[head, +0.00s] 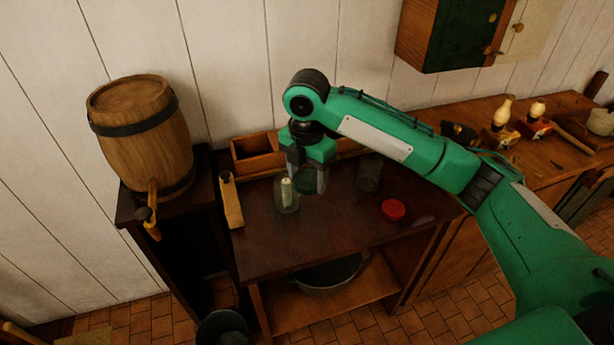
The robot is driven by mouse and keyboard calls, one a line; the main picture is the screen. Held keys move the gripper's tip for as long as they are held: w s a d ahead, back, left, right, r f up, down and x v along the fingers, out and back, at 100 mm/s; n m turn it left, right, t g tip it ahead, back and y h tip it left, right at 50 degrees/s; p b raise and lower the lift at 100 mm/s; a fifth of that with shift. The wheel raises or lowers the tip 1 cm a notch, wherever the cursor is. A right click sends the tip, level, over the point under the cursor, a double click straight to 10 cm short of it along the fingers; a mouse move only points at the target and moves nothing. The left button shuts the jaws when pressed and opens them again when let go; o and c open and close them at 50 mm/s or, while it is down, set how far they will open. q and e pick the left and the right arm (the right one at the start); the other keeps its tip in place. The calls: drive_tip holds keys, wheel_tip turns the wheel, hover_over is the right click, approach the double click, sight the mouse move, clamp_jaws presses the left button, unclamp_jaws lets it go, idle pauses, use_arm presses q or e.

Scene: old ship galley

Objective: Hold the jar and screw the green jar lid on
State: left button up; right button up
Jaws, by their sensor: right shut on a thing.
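My right gripper (308,183) points down over the dark counter and is shut on the green jar lid (308,187), which is small and dim between the fingers. A clear glass jar (287,202) with a pale item inside stands upright just left of the gripper. Its mouth is partly overlapped by the near finger, and I cannot tell whether they touch. A second clear jar (369,176) stands to the right, behind. A red lid (393,210) lies flat on the counter at the right. My left gripper is out of view.
A wooden box (257,153) with compartments stands along the counter's back edge. A wooden piece (231,201) lies at the left edge. A barrel (142,137) stands on a stand farther left. The counter's front (322,243) is clear. A dark pan (328,275) sits on the shelf below.

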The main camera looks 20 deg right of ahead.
drive_tip(key=shift+s+d+f+m, duration=0.2)
drive_tip(key=shift+s+f+m, duration=0.2)
drive_tip(key=shift+m, duration=0.5)
drive_tip(key=s+d+f+m, duration=0.2)
drive_tip(key=s+f+m, duration=0.2)
drive_tip(key=m, duration=0.7)
drive_tip(key=s+d+f+m, duration=0.2)
drive_tip(key=s+f+m, duration=0.2)
drive_tip(key=m, duration=0.8)
drive_tip(key=s, duration=0.2)
drive_tip(key=shift+s+d, duration=0.4)
